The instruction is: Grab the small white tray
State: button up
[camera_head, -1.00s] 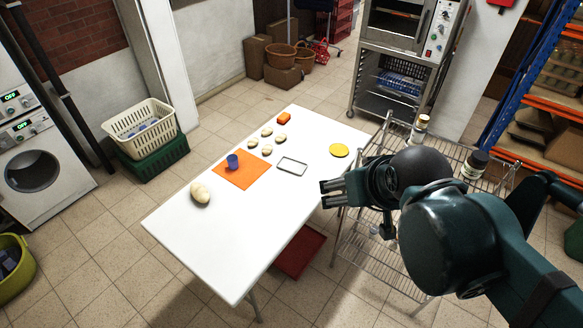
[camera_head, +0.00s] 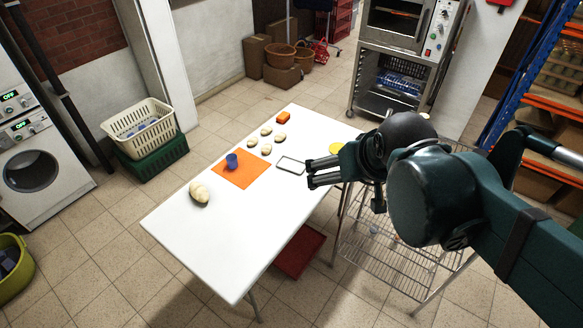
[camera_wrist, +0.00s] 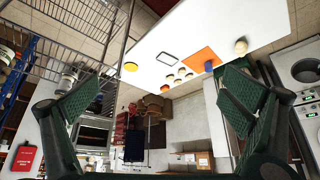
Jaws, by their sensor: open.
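The small white tray (camera_head: 291,165) is a flat rectangle with a dark rim, lying on the white table (camera_head: 190,235) near its right edge. It also shows in the wrist view (camera_wrist: 166,57), at upper middle, apart from my fingers. My gripper (camera_head: 308,172) is open and empty. In the head view its fingertips point left and appear just right of the tray; their height above the table is hard to judge. In the wrist view the two green fingers (camera_wrist: 160,95) are spread wide at left and right.
An orange mat (camera_head: 240,176) with a blue cup (camera_head: 232,161) lies left of the tray. Several pale lumps stand behind it, with a larger one (camera_head: 199,192) at left. A wire rack (camera_head: 375,265) stands right of the table.

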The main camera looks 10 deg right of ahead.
jog(key=w+f+m+b, duration=0.1)
jog(key=w+m+b, duration=0.1)
jog(key=w, duration=1.4)
jog(key=m+g+h+b, duration=0.2)
jog(key=m+g+b, duration=0.1)
jog(key=m+b, duration=0.25)
send_over(292, 165)
jog(key=s+a, duration=0.3)
jog(key=s, duration=0.1)
jog(key=shift+n, duration=0.45)
jog(key=f, duration=2.8)
jog(key=f+b, duration=0.1)
jog(key=f, duration=1.3)
jog(key=shift+w+d+f, duration=0.1)
jog(key=shift+d+f, duration=0.15)
jog(key=shift+f, duration=0.05)
jog(key=shift+w+f+h, duration=0.1)
jog(key=shift+f+h, duration=0.2)
jog(key=shift+f, duration=0.05)
jog(key=shift+x, duration=1.25)
jog(key=shift+x, duration=2.6)
